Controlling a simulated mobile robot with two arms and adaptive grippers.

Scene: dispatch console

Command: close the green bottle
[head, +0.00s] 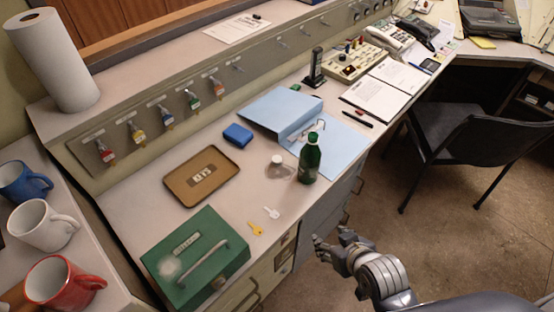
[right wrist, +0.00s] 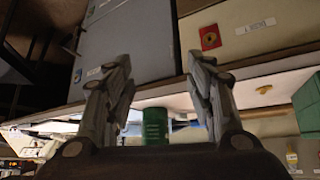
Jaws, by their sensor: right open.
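The green bottle (head: 309,160) stands upright on the desk near its front edge, in the head view. My right gripper (head: 333,240) is open and empty, in front of the desk edge and apart from the bottle. In the right wrist view a green object, likely the bottle (right wrist: 155,126), shows between the open fingers (right wrist: 165,90), beyond the desk edge. My left gripper is not in view.
A green cash box (head: 215,240), a brown tray (head: 180,190), a blue box (head: 238,135) and a blue folder (head: 275,112) surround the bottle. A chair (head: 465,135) stands right; floor is free in front.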

